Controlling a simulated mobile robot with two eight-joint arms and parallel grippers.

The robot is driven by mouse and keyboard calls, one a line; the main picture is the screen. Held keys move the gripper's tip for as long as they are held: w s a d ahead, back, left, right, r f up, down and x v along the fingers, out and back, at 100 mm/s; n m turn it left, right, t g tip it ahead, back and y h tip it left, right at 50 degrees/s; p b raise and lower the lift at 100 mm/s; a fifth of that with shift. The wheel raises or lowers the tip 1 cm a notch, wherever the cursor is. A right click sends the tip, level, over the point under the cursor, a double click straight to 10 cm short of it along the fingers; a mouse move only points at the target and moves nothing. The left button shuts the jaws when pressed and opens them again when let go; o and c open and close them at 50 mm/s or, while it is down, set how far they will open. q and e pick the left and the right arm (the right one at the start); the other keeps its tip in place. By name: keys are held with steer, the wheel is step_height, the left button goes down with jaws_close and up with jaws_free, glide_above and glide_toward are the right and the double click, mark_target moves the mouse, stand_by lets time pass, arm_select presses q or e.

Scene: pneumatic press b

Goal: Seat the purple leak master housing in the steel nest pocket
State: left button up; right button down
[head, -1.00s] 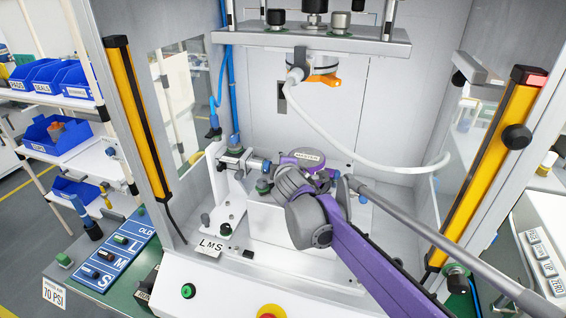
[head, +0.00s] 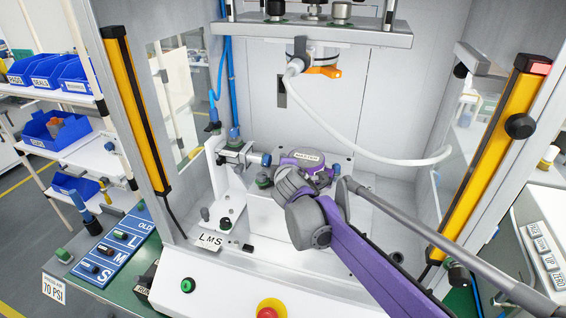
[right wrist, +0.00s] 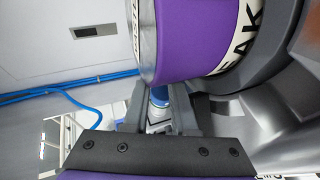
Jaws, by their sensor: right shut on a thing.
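The purple leak master housing (head: 300,161), a short round body with a pale top labelled MASTER, is in the press at the middle of the head view. It fills the top of the right wrist view (right wrist: 195,45), with part of its lettering showing. My right gripper (head: 318,180) is shut on the housing from the near side; its fingers also show in the right wrist view (right wrist: 160,112). The steel nest pocket is hidden behind the housing and my gripper, so I cannot tell whether the housing is seated. My left gripper is out of view.
A side clamp cylinder (head: 240,153) stands just left of the housing. An overhead press head with an orange tab (head: 323,71) and a white hose (head: 375,150) hangs above. Yellow light-curtain posts (head: 135,110) (head: 495,155) flank the opening. A red emergency button (head: 268,311) is in front.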

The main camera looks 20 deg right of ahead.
steer(key=shift+r, duration=0.1)
steer(key=shift+r+p, duration=0.7)
steer(key=shift+r, duration=0.6)
steer(key=shift+f+b, duration=0.55)
steer(key=shift+f, duration=0.9)
steer(key=shift+r, duration=0.2)
steer(key=shift+r+p, duration=0.65)
steer(key=shift+r, duration=0.55)
steer(key=shift+f+b, duration=0.55)
steer(key=shift+f, duration=0.9)
